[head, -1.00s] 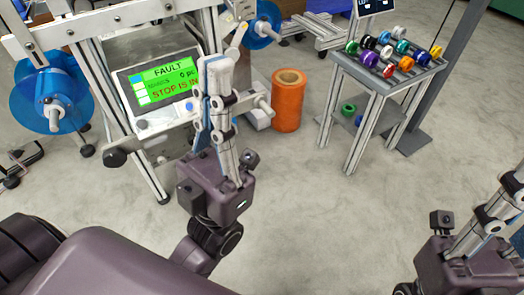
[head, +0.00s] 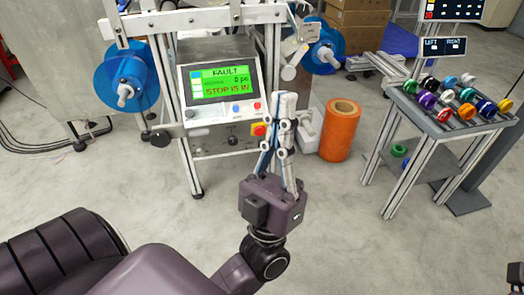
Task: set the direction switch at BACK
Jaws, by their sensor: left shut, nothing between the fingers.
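The control panel (head: 222,128) stands on the machine frame, with a green screen (head: 221,84) reading FAULT and STOP IS IN. Below the screen is a small dark knob (head: 233,141), perhaps the direction switch; its label and setting are too small to read. A red stop button (head: 259,130) on yellow is at the panel's right. My left gripper (head: 284,98) is shut and empty, pointing up in the picture, just right of the stop button.
An orange roll (head: 338,131) stands on the floor right of the panel. A small table (head: 436,126) with colourful reels is at the right. Blue film reels (head: 126,77) hang on the machine. The floor in front is clear.

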